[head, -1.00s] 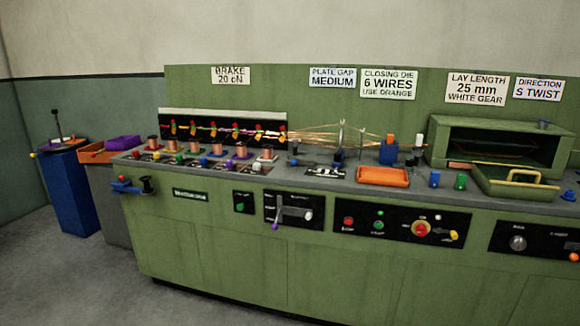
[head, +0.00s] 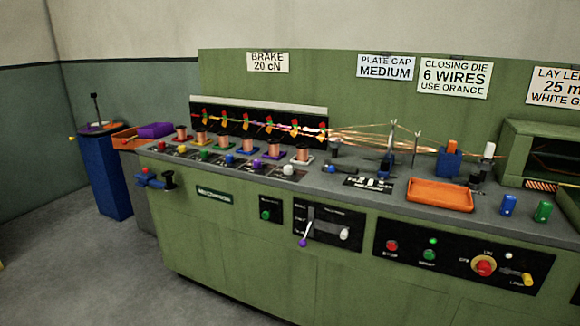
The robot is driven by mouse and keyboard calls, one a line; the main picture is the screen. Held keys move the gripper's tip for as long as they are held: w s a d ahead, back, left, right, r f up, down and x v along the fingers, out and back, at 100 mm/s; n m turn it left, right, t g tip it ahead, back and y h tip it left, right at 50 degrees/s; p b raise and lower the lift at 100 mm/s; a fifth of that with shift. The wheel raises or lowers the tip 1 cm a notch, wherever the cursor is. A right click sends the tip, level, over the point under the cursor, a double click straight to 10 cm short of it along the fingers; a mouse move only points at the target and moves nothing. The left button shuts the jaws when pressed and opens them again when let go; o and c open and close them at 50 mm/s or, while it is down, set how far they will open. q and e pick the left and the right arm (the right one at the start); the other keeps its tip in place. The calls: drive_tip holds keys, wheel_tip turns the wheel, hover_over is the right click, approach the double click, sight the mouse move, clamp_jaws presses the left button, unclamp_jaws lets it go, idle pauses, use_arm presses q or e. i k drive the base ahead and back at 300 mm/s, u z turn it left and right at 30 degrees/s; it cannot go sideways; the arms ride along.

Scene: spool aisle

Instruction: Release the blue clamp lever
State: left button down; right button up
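One is a blue fitting with a dark knob (head: 152,179) on the left front of the green bench. The other is a small blue part (head: 387,165) by the upright plates where the copper wires come together. Whether either is clamped or released is too small to tell. Neither of my grippers is in view.
The long green bench (head: 230,245) carries copper spools (head: 226,139), an orange tray (head: 439,196) and blue and green cylinders (head: 508,205). A blue pedestal (head: 103,175) stands at the left. The grey floor (head: 90,270) in front is clear.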

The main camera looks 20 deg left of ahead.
sight(331, 169)
drive_tip(key=z, duration=0.1)
drive_tip(key=i, duration=1.1)
drive_tip(key=z, duration=0.7)
